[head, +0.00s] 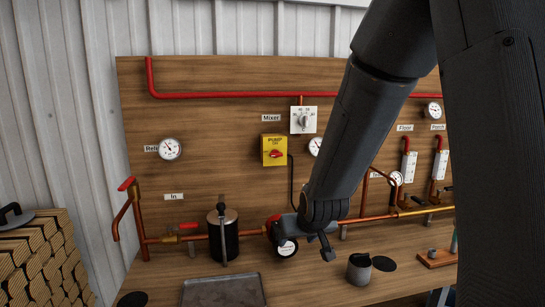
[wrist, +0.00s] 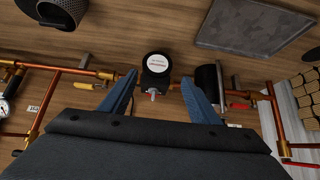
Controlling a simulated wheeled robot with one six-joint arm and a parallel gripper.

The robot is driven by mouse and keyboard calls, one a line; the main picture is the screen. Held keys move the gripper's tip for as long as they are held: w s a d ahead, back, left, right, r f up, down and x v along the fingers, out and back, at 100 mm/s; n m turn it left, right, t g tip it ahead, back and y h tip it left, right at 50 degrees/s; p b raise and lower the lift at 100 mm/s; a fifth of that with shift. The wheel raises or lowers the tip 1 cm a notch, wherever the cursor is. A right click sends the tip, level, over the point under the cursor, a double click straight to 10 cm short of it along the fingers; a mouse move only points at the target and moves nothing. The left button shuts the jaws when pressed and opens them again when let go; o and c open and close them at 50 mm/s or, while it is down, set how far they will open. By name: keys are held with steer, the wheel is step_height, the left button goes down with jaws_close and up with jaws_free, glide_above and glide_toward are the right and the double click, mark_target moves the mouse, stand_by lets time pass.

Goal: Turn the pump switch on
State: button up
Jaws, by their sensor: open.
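The pump switch (head: 274,151) is a yellow box with a red knob and lettering that reads "PUMP", fixed to the wooden board below the mixer dial. The knob's pointer lies roughly sideways. My gripper (wrist: 158,76) is open and empty, well below the switch, near the pipe above the bench. Its two blue-grey fingers show in the wrist view on either side of a round-faced pump (wrist: 156,63). The pump has a small grey and red part on it. The pump also shows partly hidden by my gripper in the head view (head: 288,248). The yellow box is not visible in the wrist view.
A copper pipe (head: 370,217) runs across the lower board.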

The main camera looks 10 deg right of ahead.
steer(key=w+r+t, duration=0.5)
steer(key=w+r, duration=0.2)
steer(key=w, duration=0.4)
steer(key=t+p, duration=0.1)
steer(key=t, duration=0.4)
glide_toward(277, 154)
steer(key=w, duration=0.1)
steer(key=shift+w+p, duration=0.95)
steer(key=shift+w, duration=2.6)
steer(key=c, duration=1.1)
